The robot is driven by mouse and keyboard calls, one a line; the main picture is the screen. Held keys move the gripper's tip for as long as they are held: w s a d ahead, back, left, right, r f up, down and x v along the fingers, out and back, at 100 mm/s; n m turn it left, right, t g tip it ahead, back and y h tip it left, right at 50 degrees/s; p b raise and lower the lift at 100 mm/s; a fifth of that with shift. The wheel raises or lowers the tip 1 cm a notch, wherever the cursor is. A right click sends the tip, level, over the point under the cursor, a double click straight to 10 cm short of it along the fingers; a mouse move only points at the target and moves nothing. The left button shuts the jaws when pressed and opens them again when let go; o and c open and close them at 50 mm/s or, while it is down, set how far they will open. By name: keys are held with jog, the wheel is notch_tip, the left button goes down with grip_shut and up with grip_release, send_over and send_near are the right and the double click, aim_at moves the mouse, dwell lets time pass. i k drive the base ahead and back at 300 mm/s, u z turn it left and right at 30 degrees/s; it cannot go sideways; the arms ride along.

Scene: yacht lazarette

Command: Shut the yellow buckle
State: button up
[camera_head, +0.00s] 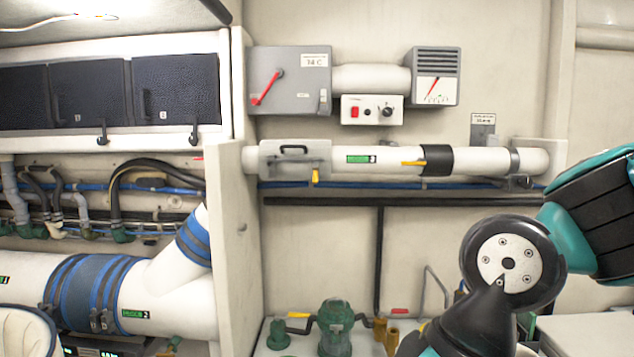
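A white horizontal pipe (385,160) runs along the back wall. A grey cover (272,160) with a black handle wraps its left part. A small yellow tab (315,177) hangs down at the cover's lower right edge. A yellow lever-like piece (413,163) lies flat along the pipe, just left of a black band (437,160). I cannot tell for sure which of these two is the yellow buckle, or whether it is open. My arm shows at the lower right, well below and right of the pipe. My gripper is not in view.
A grey box with a red lever (266,88) and a gauge box (434,78) sit above the pipe. A white partition (235,230) stands left. Green valve fittings (335,325) stand low in the middle. The wall below the pipe has a dark bar (400,201).

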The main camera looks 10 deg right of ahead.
aim_at(316, 174)
jog(key=u, duration=1.85)
jog(key=i, duration=0.95)
jog(key=z, duration=1)
